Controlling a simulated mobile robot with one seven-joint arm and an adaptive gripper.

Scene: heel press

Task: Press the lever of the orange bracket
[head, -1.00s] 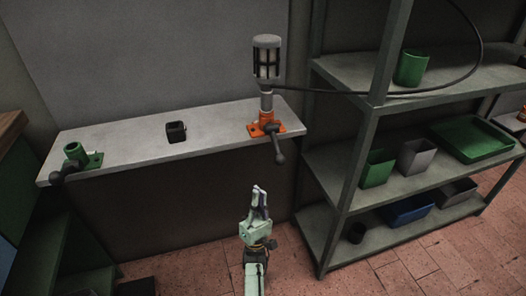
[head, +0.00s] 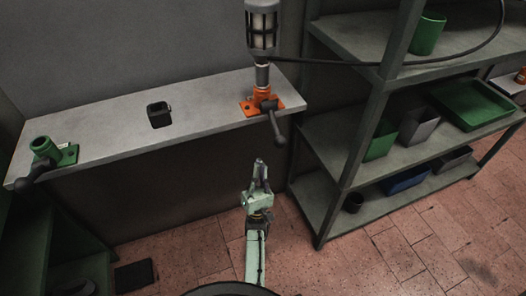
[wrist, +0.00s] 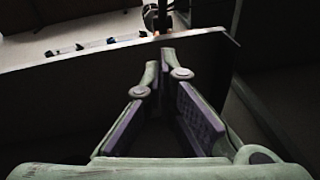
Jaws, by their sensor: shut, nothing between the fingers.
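The orange bracket (head: 261,104) is fixed at the right end of the grey shelf board. Its dark lever (head: 277,128) hangs over the board's front edge, with a round knob at its lower end. A grey caged lamp-like tool (head: 262,30) stands upright in the bracket, with a black cable running right. My gripper (head: 260,163) is shut and empty. In the head view it shows below the lever, apart from it. In the wrist view my gripper (wrist: 166,58) points toward the board's edge, with the bracket dark and partly cut off at the top.
The grey board (head: 205,107) also carries a black square holder (head: 159,115) and a green bracket (head: 52,153) with its own dark lever at left. A metal rack (head: 345,150) with bins stands close on the right. Tiled floor lies open in front.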

